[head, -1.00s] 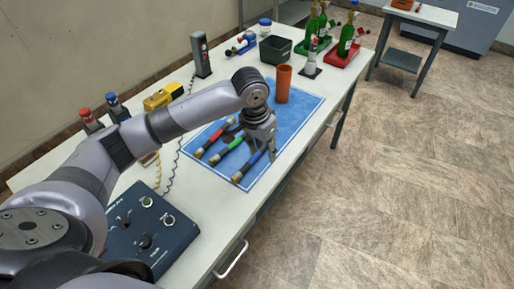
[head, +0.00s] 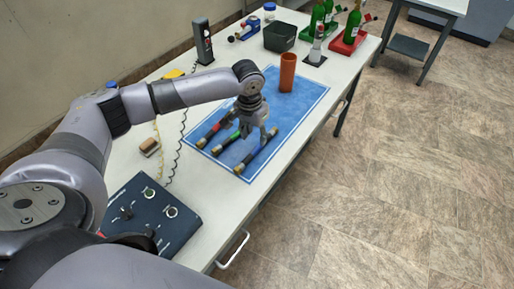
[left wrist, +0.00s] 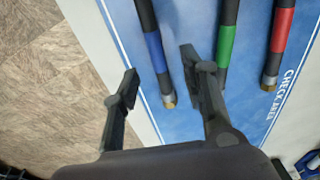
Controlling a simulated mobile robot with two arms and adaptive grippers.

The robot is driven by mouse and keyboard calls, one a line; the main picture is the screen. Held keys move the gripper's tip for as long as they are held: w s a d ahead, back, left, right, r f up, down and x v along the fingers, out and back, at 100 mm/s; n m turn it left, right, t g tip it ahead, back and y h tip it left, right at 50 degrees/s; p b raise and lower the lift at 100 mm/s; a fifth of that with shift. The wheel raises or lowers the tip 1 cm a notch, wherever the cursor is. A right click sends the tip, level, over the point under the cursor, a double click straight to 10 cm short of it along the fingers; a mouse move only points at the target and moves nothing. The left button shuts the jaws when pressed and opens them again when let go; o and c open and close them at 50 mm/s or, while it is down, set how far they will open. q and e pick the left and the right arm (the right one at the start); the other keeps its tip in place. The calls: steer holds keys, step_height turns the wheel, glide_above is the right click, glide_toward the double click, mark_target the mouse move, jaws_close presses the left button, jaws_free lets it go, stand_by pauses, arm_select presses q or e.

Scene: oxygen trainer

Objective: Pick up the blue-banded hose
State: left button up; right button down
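The blue-banded hose (head: 258,154) lies on the blue mat (head: 305,97), nearest the mat's right edge, a black tube with a blue band and a brass end. In the left wrist view the blue-banded hose (left wrist: 154,48) reaches down between the fingers of my open left gripper (left wrist: 157,75), its brass end between them. In the head view my left gripper (head: 255,125) hangs over the hoses, and contact cannot be told. The green-banded hose (left wrist: 227,45) lies just right of the right finger. The red-banded hose (left wrist: 283,25) lies further right. My right gripper is not in view.
An orange cup (head: 287,72) stands at the mat's far end. A dark control box (head: 150,215) sits at the table's near end. A black bin (head: 280,37) and red tray (head: 348,42) stand at the back. A coiled cord runs left of the mat.

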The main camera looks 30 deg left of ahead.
mark_target(257, 148)
arm_select(q)
steer(key=shift+w+d+f+p, duration=0.15)
steer(key=shift+f+p, duration=0.15)
steer(key=shift+f, duration=1.2)
steer(key=shift+d+f+p, duration=0.1)
steer(key=shift+f+p, duration=0.15)
steer(key=shift+f, duration=1.2)
steer(key=shift+c, duration=0.4)
jaws_close()
steer(key=shift+r, duration=0.1)
